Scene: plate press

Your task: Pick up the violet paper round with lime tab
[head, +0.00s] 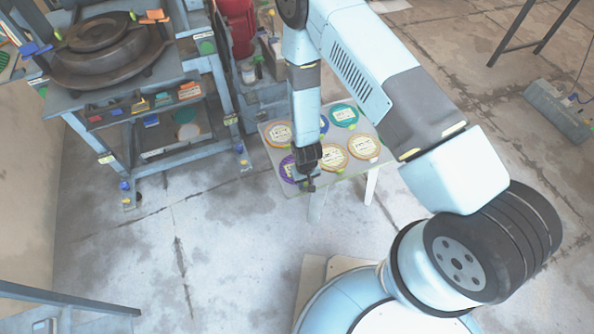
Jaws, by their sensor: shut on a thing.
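The violet paper round (287,172) is at the near left of a small grey table (268,143), with a pale printed label on it. My gripper (309,184) points down over its right side and is shut on it, hiding part of the round. The lime tab on this round is hard to make out behind the gripper. I cannot tell whether the round is lifted off the table top.
Other rounds lie on the table: orange-rimmed (279,133), teal (344,115), tan (334,157), another tan (363,146) and a partly hidden blue one (323,123). A press stand (140,75) with a dark round plate is at left. Floor in front is clear.

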